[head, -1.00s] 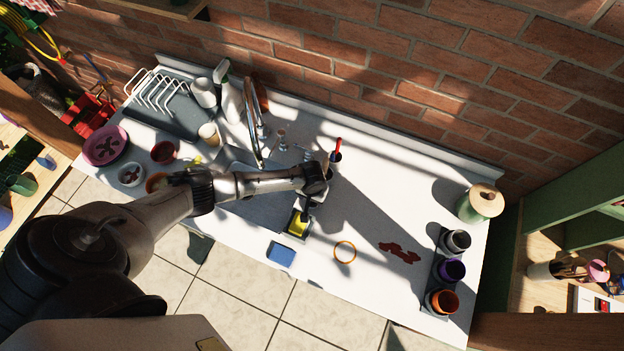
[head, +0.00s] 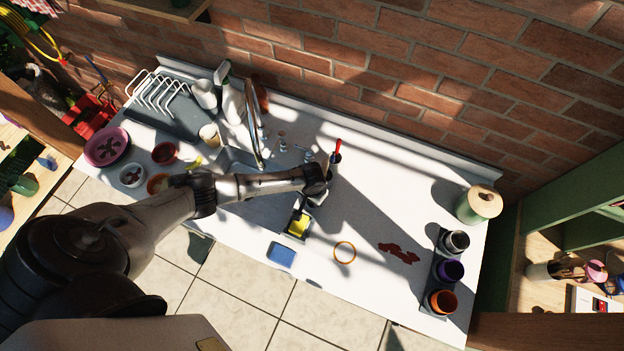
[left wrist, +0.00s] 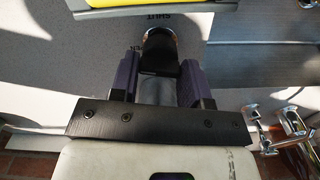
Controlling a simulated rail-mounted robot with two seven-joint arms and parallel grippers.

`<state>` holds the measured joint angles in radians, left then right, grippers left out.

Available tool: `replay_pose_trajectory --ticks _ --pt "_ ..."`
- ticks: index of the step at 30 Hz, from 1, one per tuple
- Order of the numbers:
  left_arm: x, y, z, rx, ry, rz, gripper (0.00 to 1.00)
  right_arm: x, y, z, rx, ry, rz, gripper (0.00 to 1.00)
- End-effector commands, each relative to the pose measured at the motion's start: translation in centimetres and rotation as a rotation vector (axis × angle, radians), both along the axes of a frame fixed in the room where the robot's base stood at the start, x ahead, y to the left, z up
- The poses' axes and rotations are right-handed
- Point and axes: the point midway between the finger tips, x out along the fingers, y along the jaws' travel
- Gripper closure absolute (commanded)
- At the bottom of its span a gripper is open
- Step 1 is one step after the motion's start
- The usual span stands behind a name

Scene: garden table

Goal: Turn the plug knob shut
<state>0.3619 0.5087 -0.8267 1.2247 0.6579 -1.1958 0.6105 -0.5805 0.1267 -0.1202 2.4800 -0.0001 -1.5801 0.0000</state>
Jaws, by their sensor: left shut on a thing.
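The plug knob (left wrist: 159,52), dark with a bright metallic edge, sits between the fingers of my left gripper (left wrist: 160,78) in the left wrist view. The fingers are shut on its sides. The word SHUT (left wrist: 158,16) is printed upside down on the counter, just beyond the knob's far end. In the head view my left gripper (head: 315,196) is over the counter at the sink's right side, and my wrist hides the knob there. The sink (head: 250,209) is partly under my arm. My right gripper is not in view.
A yellow sponge (head: 298,225) in a dark holder is close to my gripper. The faucet (head: 253,140) stands behind. Several pots stand at right; the right-middle counter (head: 385,200) is mostly clear.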

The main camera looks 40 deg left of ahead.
Motion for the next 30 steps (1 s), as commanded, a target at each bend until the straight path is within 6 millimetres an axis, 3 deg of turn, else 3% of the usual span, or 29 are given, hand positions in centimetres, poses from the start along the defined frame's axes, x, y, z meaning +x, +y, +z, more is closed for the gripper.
replay_pose_trajectory --ticks 30 --pt "0.05 0.0 0.01 0.0 -0.001 -0.954 0.81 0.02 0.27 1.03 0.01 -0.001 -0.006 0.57"
